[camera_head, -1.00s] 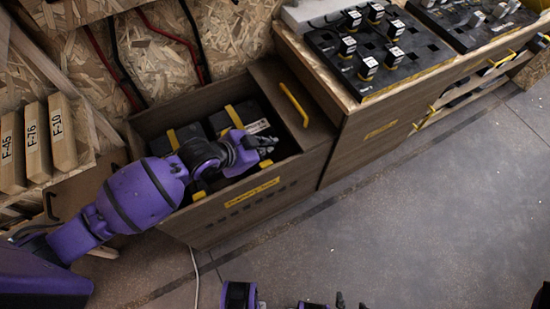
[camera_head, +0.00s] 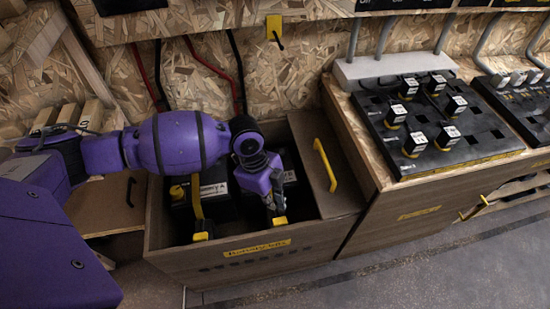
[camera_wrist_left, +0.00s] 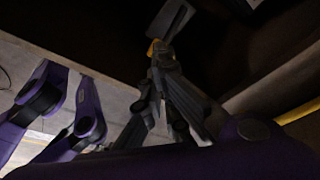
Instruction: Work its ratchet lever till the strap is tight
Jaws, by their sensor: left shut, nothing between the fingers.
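Two dark batteries stand in the open wooden battery box (camera_head: 215,264). A yellow strap (camera_head: 197,193) runs over the left battery (camera_head: 217,187), with a yellow ratchet piece (camera_head: 201,236) near the front wall. Another yellow ratchet piece (camera_head: 279,221) shows by the front wall under my left gripper (camera_head: 279,208); my arm hides most of that strap. In the left wrist view my left gripper (camera_wrist_left: 157,56) is shut and empty, its tips close to a grey lever-like part (camera_wrist_left: 172,18) with a yellow spot. I cannot tell if they touch. My right gripper is not seen.
The box's wooden lid panel with a yellow handle (camera_head: 325,165) is right of the batteries. A bench with a black socket board (camera_head: 440,125) stands further right. Red and black cables hang on the chipboard wall behind. Floor in front is free.

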